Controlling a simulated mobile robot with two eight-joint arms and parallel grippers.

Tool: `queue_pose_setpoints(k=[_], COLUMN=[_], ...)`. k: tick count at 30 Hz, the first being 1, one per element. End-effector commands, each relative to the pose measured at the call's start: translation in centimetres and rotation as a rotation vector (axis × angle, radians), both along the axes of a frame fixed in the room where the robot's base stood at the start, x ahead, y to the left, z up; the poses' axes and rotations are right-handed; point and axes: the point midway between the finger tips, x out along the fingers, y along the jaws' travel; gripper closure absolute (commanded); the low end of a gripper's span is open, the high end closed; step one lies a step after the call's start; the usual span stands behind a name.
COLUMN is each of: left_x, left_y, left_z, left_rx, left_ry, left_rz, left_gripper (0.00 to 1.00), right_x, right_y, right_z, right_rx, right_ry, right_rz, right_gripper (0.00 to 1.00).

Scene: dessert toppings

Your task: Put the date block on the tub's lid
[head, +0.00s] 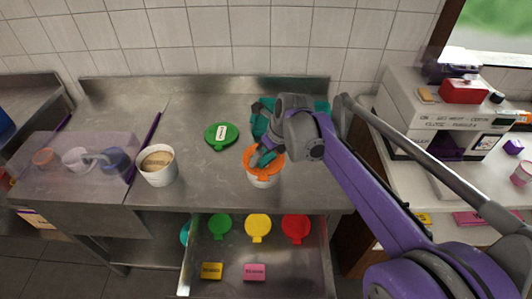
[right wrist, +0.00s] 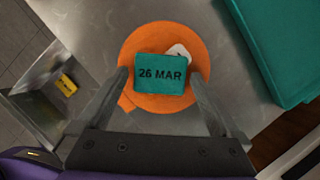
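The teal date block (right wrist: 162,74), marked "26 MAR", lies over the tub's orange lid (right wrist: 145,102) in the right wrist view. A small white piece (right wrist: 180,51) shows partly behind the block. In the head view the orange lid (head: 277,156) sits on a white tub (head: 264,181) on the steel counter. My right gripper (right wrist: 160,76) is open, with one finger on each side of the block and a small gap at each side. In the head view my right gripper (head: 264,156) is over the lid and hides most of the block. My left gripper is not in view.
A green lid (head: 216,143) with a white label lies behind the tub. A teal box (head: 261,120) stands behind my right gripper. A cup (head: 158,175) stands at left. The open drawer below holds coloured lids, a yellow block (head: 211,270) and a pink block (head: 254,272).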

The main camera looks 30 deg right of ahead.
Motion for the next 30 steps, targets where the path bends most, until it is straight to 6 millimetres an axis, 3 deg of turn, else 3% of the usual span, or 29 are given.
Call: queue_pose_setpoints(k=[10,21,30], left_x=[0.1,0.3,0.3], left_y=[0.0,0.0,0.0], left_z=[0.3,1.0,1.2], left_rx=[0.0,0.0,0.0], left_ry=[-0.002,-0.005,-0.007], left_rz=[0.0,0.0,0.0], left_gripper=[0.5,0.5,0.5], right_x=[-0.3,-3.1,-4.4], right_y=[-0.1,-0.8,-1.1], right_z=[1.1,8.1,11.2], right_rx=[0.0,0.0,0.0], right_ry=[0.0,0.0,0.0], right_rz=[-0.001,-0.002,-0.001], right_gripper=[0.0,0.0,0.0])
